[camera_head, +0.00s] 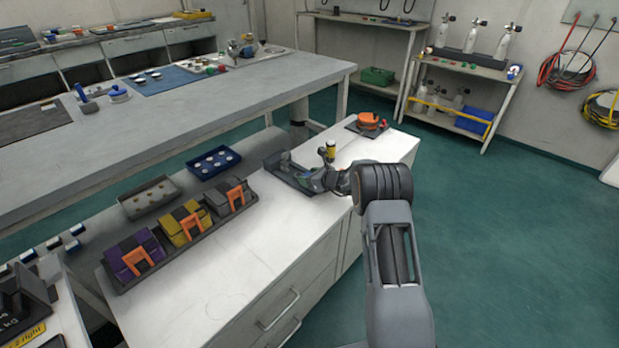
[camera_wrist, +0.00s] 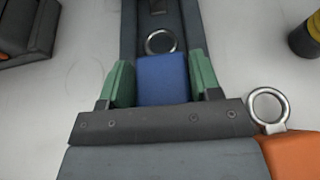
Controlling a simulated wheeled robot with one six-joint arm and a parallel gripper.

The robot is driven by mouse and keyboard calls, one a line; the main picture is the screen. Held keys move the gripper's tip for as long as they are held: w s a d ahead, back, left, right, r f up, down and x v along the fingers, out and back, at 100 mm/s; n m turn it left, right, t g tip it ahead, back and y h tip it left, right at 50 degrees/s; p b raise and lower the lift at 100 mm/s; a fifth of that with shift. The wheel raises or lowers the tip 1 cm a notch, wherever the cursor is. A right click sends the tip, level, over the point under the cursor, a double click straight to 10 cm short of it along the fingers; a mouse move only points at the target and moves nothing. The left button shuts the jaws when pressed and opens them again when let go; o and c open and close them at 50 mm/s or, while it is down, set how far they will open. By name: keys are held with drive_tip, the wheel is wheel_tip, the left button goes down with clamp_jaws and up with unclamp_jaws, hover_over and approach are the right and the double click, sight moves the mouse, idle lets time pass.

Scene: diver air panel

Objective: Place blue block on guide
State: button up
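In the wrist view, the blue block (camera_wrist: 163,79) sits between the two green finger pads of my gripper (camera_wrist: 163,82). The pads lie close against its left and right sides, with no clear gap. A dark grey channel-like piece (camera_wrist: 185,30), seemingly the guide, runs behind and beyond the block, with a metal ring (camera_wrist: 161,41) on it just past the block. I cannot tell whether the block touches it. In the head view, my gripper (camera_head: 325,180) is low over a dark tray-like base (camera_head: 281,168) at the white counter's far end; the block cannot be made out there.
A yellow-and-black cylinder (camera_head: 330,150) stands close beside my gripper. An orange item (camera_head: 368,122) lies on a dark mat beyond it. A rack with purple, yellow and grey packs (camera_head: 183,222) stands at left. The counter's near part (camera_head: 250,265) is clear.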

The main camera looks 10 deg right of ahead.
drive_tip(key=shift+r, duration=0.25)
drive_tip(key=shift+o, duration=0.3)
drive_tip(key=shift+s+d, duration=0.25)
drive_tip(key=shift+d, duration=0.05)
drive_tip(key=p+v, duration=0.2)
drive_tip(key=v, duration=0.8)
drive_tip(key=shift+s, duration=0.1)
drive_tip(key=shift+s+d+r, duration=0.1)
drive_tip(key=shift+s+r, duration=0.1)
drive_tip(key=shift+s, duration=0.05)
drive_tip(key=s+a+r+n+g, duration=0.3)
drive_tip(key=s+a+r+n, duration=0.15)
drive_tip(key=s+n, duration=0.25)
drive_tip(key=s+a+r+n+g, duration=0.3)
drive_tip(key=s+a+r+n, duration=0.15)
drive_tip(key=s+n, duration=0.3)
drive_tip(key=s+d+r+n+g+h, duration=0.2)
drive_tip(key=s+n+h, duration=0.6)
drive_tip(key=s+n, duration=0.6)
drive_tip(key=s+d, duration=0.1)
drive_tip(key=s, duration=0.3)
drive_tip(key=shift+r, duration=0.2)
